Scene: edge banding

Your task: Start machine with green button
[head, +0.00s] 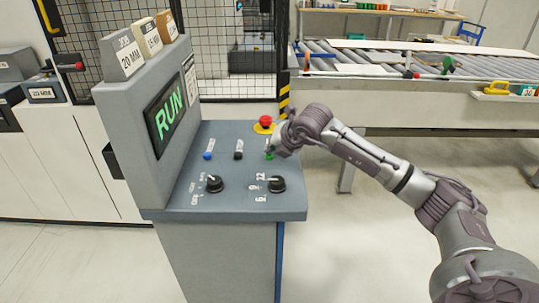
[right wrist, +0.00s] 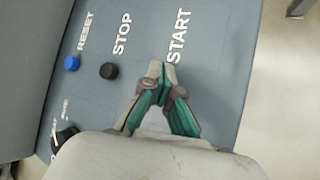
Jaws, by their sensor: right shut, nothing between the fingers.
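The grey control console (head: 225,180) has a blue RESET button (right wrist: 72,63), a black STOP button (right wrist: 109,71) and the START label (right wrist: 179,36) in a row. A bit of green at the START place, seemingly the green button (head: 269,156), shows beside my right gripper (head: 274,150) in the head view. In the right wrist view my right gripper (right wrist: 163,78) is shut and empty, its fingertips just below the START label, hiding the button. I cannot tell whether the tips touch it. The console screen (head: 166,114) reads RUN in green. My left gripper is not in view.
A red emergency stop (head: 265,122) on a yellow base sits behind the button row. Two black knobs (head: 215,184) (head: 277,184) are in front. A roller conveyor (head: 420,65) and a mesh fence (head: 235,50) stand behind. Open floor lies to the right.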

